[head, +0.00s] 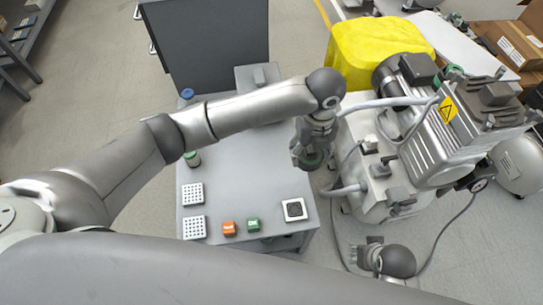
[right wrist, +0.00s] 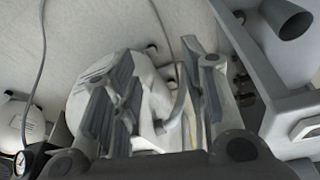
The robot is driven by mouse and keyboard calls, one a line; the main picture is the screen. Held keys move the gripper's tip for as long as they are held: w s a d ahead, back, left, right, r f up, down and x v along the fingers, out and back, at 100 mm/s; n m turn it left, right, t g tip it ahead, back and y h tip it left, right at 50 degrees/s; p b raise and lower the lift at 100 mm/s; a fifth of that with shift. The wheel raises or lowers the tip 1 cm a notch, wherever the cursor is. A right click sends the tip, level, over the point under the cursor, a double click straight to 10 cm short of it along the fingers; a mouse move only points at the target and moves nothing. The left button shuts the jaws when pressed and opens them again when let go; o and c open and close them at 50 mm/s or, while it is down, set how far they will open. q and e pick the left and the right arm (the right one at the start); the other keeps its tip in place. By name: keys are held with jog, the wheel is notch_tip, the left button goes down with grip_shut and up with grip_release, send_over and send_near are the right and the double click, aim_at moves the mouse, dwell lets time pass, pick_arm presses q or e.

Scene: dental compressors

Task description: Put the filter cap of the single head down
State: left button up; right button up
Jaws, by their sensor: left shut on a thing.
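My left gripper (head: 311,146) is shut on a dark round piece with a green edge (head: 314,162), which looks like the filter cap. It is held over the right edge of the grey table (head: 240,180), mostly covered by the fingers. The compressor (head: 440,135), with a ribbed grey head and warning label, stands right of the table; which head is the single one I cannot tell. My right gripper (head: 368,250) is low in front of the compressor. In the right wrist view its fingers (right wrist: 157,95) are apart and empty, with a white tank behind them.
On the table are two white perforated blocks (head: 193,194), an orange block (head: 229,228), a green block (head: 253,224), a white square with a dark centre (head: 294,209) and a green-topped cylinder (head: 192,159). A yellow cover (head: 372,48) lies behind. The table's middle is clear.

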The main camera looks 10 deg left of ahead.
pick_arm(q)
jog(key=w+a+f+b, duration=0.1)
jog(key=a+f, duration=0.1)
jog(key=a, duration=0.1)
jog(key=w+a+f, duration=0.1)
jog(key=a+f, duration=0.2)
jog(key=w+a+f+b, duration=0.1)
jog(key=w+a+f, duration=0.1)
jog(key=a, duration=0.1)
jog(key=shift+a+f+b, duration=0.25)
jog(key=shift+a+b, duration=0.1)
jog(key=shift+w+a+f, duration=0.15)
jog(key=shift+a+f, duration=0.2)
jog(key=shift+f, duration=0.05)
jog(key=shift+w+a+f+b, duration=0.15)
jog(key=shift+f+b, duration=0.15)
jog(key=shift+f, duration=0.65)
jog(key=shift+s+a+f+b, duration=0.15)
jog(key=shift+f+b, duration=0.15)
jog(key=shift+f, duration=0.6)
pick_arm(e)
jog(key=v, duration=0.9)
jog(key=shift+w+r+t, duration=0.25)
jog(key=shift+w+t, duration=0.05)
jog(key=shift+w, duration=0.05)
pick_arm(q)
jog(key=shift+w+f, duration=0.1)
jog(key=shift+f, duration=0.05)
pick_arm(e)
jog(key=shift+d, duration=0.1)
